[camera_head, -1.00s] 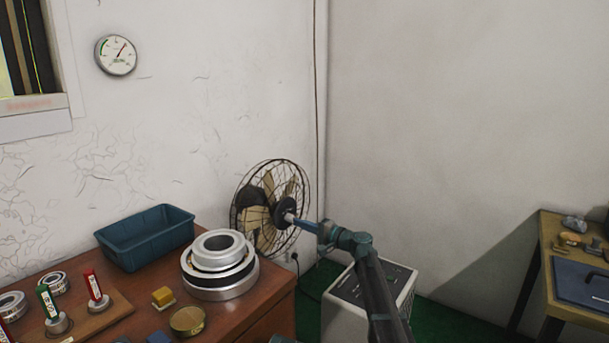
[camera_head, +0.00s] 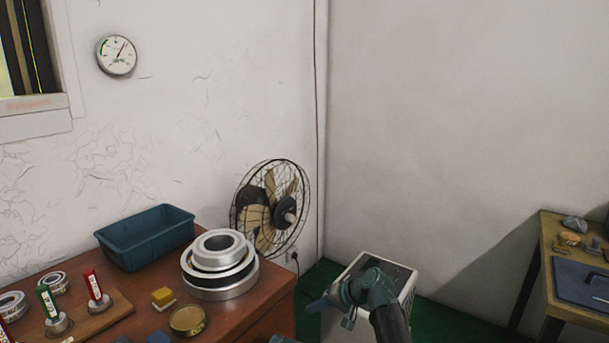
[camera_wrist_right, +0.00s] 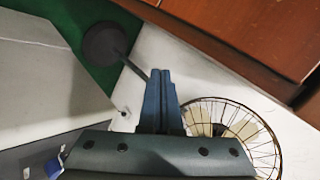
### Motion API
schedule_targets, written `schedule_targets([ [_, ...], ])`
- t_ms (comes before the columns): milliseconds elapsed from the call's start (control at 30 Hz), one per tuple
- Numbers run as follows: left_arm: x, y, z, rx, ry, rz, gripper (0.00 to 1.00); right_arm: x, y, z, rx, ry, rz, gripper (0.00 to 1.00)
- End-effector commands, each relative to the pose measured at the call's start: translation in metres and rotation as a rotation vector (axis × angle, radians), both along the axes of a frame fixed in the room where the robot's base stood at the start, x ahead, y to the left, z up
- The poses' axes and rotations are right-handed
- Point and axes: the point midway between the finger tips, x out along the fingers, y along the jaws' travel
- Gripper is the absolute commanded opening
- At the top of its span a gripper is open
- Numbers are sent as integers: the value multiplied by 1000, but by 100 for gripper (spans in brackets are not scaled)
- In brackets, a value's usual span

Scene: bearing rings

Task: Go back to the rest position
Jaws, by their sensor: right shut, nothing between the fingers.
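My right gripper (camera_head: 318,304) hangs low at the right of the wooden table, in front of the white cabinet. In the right wrist view its two blue fingers (camera_wrist_right: 161,78) lie together, shut and empty. A stack of silver bearing rings (camera_head: 219,284) stands on the right end of the table, to the left of the gripper and apart from it.
The wooden table (camera_head: 262,306) carries a blue bin (camera_head: 150,246), a yellow block (camera_head: 162,296), a round tin (camera_head: 187,320) and red and green upright items. The white cabinet (camera_head: 398,280) stands beside it. A fan (camera_head: 270,210) is behind. Another table (camera_head: 548,262) is at far right.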

Motion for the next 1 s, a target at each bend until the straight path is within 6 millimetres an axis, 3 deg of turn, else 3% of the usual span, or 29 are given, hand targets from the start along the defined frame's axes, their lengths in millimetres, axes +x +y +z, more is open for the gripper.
schedule_targets([
  [33,0,0,0,0,0,0,50,-42,-13,-16,-102,27,26,0],
  [200,0,0,0,0,0,0,50,-120,-62,-54,-404,119,84,0],
  [533,0,0,0,0,0,0,50,-226,-142,-74,-807,266,124,0],
  [600,0,0,0,0,0,0,50,-224,-118,-74,-817,258,182,0],
  [1000,0,0,0,0,0,0,50,-267,-41,-74,-928,242,430,0],
])
